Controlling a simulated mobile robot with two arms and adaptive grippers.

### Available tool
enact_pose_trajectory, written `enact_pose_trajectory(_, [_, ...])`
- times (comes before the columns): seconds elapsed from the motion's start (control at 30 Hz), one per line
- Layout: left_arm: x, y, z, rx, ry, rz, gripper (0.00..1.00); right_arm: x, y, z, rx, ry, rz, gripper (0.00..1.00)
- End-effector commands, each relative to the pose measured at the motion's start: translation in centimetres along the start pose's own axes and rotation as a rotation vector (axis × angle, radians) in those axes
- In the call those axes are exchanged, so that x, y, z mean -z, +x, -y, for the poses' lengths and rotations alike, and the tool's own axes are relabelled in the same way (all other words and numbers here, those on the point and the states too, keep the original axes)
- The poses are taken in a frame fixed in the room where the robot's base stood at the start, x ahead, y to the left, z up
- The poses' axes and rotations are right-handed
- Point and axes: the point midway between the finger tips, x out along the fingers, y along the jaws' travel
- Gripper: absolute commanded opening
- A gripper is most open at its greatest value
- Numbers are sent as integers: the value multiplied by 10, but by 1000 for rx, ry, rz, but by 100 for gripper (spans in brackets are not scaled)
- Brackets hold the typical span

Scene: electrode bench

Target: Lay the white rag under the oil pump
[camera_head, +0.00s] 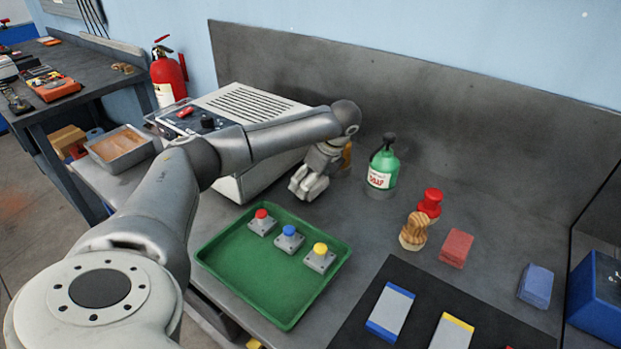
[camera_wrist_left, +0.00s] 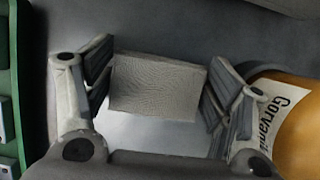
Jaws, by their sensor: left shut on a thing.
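My left gripper (camera_head: 308,188) is low over the bench, in front of the grey machine and left of the green bottle. In the left wrist view my left gripper (camera_wrist_left: 155,95) is shut on a pale grey-white woven block, which looks like the white rag (camera_wrist_left: 157,88). In the head view I cannot make out the rag at the fingers. A green bottle with a dark pump top, probably the oil pump (camera_head: 382,170), stands upright on the bench, apart from the gripper. My right gripper is not in view.
An orange bottle (camera_head: 347,154) stands close behind my left gripper; it also shows in the left wrist view (camera_wrist_left: 291,120). A green tray (camera_head: 262,285) with three buttons lies in front. A wooden knob (camera_head: 414,232), red stamp (camera_head: 430,203) and red block (camera_head: 456,248) stand right.

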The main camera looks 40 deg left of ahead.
Motion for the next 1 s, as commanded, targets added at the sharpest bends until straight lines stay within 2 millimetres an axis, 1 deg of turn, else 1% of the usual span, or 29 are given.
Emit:
enact_pose_trajectory(0.23, [2, 4, 0, 0, 0, -1, 55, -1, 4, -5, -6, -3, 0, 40])
enact_pose_trajectory(0.27, [2, 3, 0, 0, 0, -1, 80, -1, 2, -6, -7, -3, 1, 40])
enact_pose_trajectory(0.3, [2, 2, 0, 0, 0, -1, 85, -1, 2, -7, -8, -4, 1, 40])
enact_pose_trajectory(0.6, [2, 2, 0, 0, 0, -1, 85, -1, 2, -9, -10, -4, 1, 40])
enact_pose_trajectory(0.7, [0, -2, 0, 0, 0, -1, 85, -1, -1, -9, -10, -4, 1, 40])
enact_pose_trajectory(0.77, [1, -5, 0, 2, 0, -2, 85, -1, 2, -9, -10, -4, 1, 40])
enact_pose_trajectory(0.87, [2, -21, 1, 5, 0, -3, 85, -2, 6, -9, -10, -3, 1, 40])
enact_pose_trajectory(1.0, [2, -52, 1, 7, 1, -3, 85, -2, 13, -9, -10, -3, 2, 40])
